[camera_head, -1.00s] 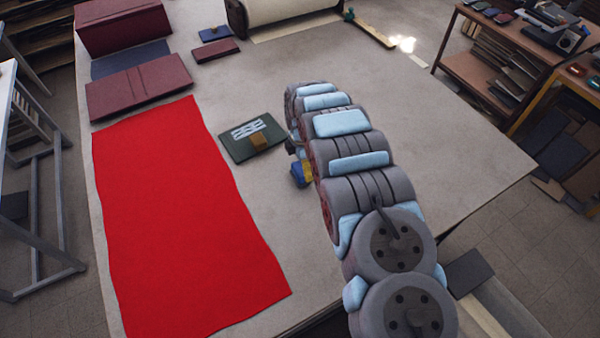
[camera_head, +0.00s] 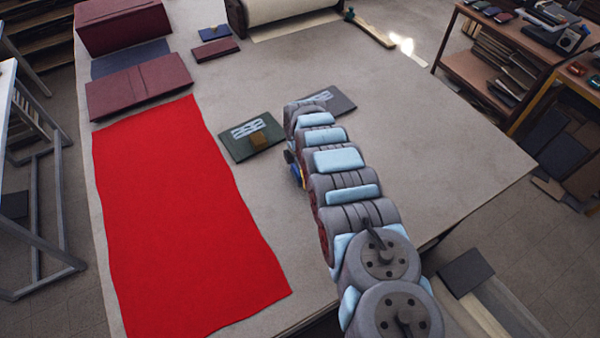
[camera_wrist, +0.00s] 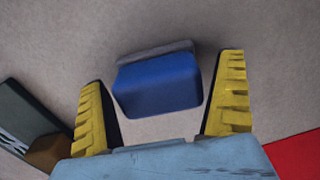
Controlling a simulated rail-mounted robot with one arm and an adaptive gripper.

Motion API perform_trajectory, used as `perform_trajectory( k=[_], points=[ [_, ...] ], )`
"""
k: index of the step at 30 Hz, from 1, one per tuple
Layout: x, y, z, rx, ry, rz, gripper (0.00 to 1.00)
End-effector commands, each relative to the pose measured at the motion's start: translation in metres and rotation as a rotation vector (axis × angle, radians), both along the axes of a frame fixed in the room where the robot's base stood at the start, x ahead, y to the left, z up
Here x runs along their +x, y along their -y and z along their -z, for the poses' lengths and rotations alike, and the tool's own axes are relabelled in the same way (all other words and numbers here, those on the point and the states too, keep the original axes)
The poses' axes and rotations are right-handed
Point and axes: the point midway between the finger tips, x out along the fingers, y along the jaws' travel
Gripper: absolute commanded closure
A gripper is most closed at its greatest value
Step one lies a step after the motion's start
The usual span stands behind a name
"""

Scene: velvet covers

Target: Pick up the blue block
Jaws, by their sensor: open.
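The blue block (camera_wrist: 160,85) lies between and a little beyond the two yellow fingers of my open gripper (camera_wrist: 164,72) in the wrist view. A grey strip shows along its far edge. A visible gap of table separates the block from the fingers on each side. In the head view a small blue patch of the block (camera_head: 297,173) shows at the left side of my arm. There my arm hides most of the block and nearly all of the gripper.
A dark green board (camera_head: 236,150) with a brown block (camera_head: 258,141) lies left of my arm. A dark grey board (camera_head: 340,101) is partly behind it. Red cloth (camera_head: 180,230) covers the left of the table (camera_head: 440,150), which is clear on the right.

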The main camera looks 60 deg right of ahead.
Motion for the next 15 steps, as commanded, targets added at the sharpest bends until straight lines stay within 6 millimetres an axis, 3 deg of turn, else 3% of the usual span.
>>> perform_trajectory(
  k=[15],
  points=[
    [-0.0001,0.0007,0.0103,-0.003,0.002,0.001,0.0]
  ],
)
